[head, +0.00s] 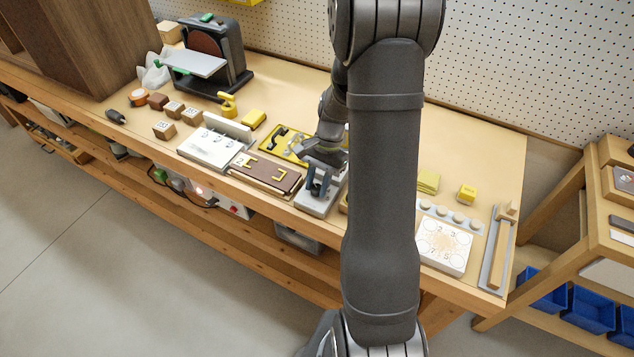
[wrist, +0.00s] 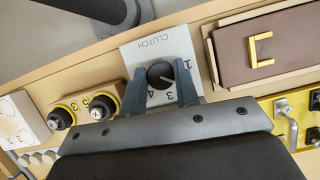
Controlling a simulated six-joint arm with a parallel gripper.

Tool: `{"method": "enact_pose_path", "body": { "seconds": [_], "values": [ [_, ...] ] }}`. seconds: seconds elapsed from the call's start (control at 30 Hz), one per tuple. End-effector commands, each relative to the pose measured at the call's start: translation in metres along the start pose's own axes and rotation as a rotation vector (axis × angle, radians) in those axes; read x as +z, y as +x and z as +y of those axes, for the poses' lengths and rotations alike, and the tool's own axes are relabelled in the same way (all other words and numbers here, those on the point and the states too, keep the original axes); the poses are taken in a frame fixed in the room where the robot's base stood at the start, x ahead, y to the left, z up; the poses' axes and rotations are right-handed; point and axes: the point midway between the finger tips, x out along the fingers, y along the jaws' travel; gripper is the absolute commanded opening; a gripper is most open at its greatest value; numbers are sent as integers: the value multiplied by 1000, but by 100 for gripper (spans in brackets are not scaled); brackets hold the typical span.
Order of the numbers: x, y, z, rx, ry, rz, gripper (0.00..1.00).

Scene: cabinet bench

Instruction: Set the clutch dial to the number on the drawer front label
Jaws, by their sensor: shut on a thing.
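The clutch dial (wrist: 160,74) is a dark round knob on a white plate (wrist: 142,50) marked CLUTCH, with 1, 3 and 4 readable around it. My gripper (wrist: 162,82) has its two blue-grey fingers on either side of the dial, shut on it. A pale pointer line shows on the knob, but I cannot tell exactly which number it faces. In the head view my gripper (head: 318,182) is low over the light clutch plate (head: 314,206), hiding the dial. A brown panel (wrist: 283,38) with a yellow C-shaped piece lies beside the plate.
Two black-topped yellow-ringed parts (wrist: 62,116) stand left of the plate in the wrist view. In the head view a white board (head: 210,148) and a yellow tray (head: 284,144) are close by. A sander (head: 213,60) stands at the back left. Blue bins (head: 541,291) are at right.

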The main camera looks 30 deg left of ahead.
Motion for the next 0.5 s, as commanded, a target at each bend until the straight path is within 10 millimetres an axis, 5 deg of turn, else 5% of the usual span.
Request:
{"method": "enact_pose_path", "body": {
  "seconds": [0.5],
  "values": [
    [-1, -1, 0, -53, 121, 3, 6]
  ]
}}
